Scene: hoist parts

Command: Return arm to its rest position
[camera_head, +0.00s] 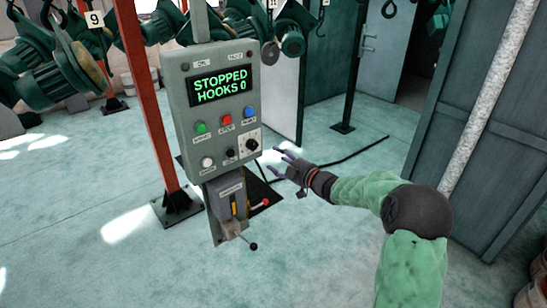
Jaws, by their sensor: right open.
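My right arm comes in from the lower right with green and dark links. Its dark right gripper (284,160) is open and empty, with its fingers pointing left. It is just right of the lower part of the grey control panel (221,112), and I cannot tell whether it is touching. The panel's screen (221,86) reads "STOPPED HOOKS 0" in green. Below are a green, a red and a blue button, and a rotary dial (248,144). A lever box (229,206) with a red-knobbed and a black-knobbed lever sits underneath. My left gripper is not in view.
A red post (147,100) stands left of the panel. Green hoist parts (55,75) hang at the upper left, by a sign marked 9. A black cable (335,162) lies on the floor behind the gripper. Floor at lower left is clear.

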